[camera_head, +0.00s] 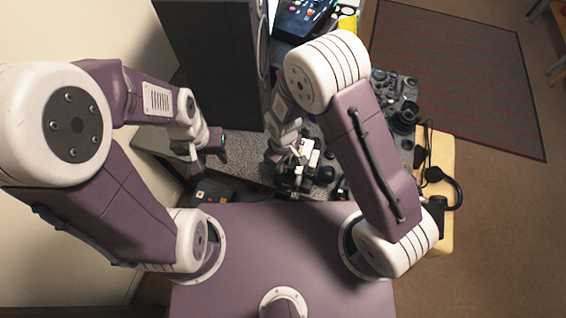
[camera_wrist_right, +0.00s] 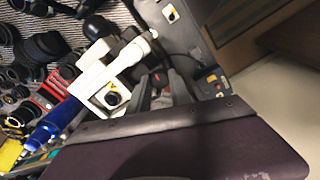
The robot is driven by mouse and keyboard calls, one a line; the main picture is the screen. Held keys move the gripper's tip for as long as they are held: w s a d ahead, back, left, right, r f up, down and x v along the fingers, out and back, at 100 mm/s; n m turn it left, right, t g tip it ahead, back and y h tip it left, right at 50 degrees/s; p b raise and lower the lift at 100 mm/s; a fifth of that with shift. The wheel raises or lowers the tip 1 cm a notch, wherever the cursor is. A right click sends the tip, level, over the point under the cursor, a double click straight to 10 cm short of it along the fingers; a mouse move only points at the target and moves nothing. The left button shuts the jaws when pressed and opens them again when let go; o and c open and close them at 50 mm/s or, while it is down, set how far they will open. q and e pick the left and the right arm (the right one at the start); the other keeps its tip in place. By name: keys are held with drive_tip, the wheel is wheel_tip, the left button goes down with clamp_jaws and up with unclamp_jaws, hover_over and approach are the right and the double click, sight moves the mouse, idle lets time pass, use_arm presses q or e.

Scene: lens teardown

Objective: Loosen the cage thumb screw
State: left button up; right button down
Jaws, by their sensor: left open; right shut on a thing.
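A pale cage-like assembly (camera_head: 309,154) stands at the front of the grey table, in the middle of the head view. It seems to be the white frame with a dark round knob (camera_wrist_right: 108,82) in the right wrist view. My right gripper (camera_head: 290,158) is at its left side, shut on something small. In the right wrist view, my right gripper's dark fingers (camera_wrist_right: 158,88) close beside the white frame, near a small reddish part. The thumb screw is too small and covered to make out clearly. My left gripper (camera_head: 205,152) is open and apart, over the table's left end.
A tall dark speaker-like box (camera_head: 215,60) stands behind my left gripper. Several dark lens parts (camera_head: 400,110) lie on the right of the table. A blue cylinder (camera_wrist_right: 57,122) and red parts (camera_wrist_right: 52,90) lie left of the frame. Headphones (camera_head: 445,185) are at the far right.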

drive_tip(key=shift+n, duration=0.9)
drive_tip(key=c, duration=1.5)
unclamp_jaws()
drive_tip(key=shift+o, duration=0.2)
wheel_tip(320, 180, up, 9)
drive_tip(key=b, duration=0.2)
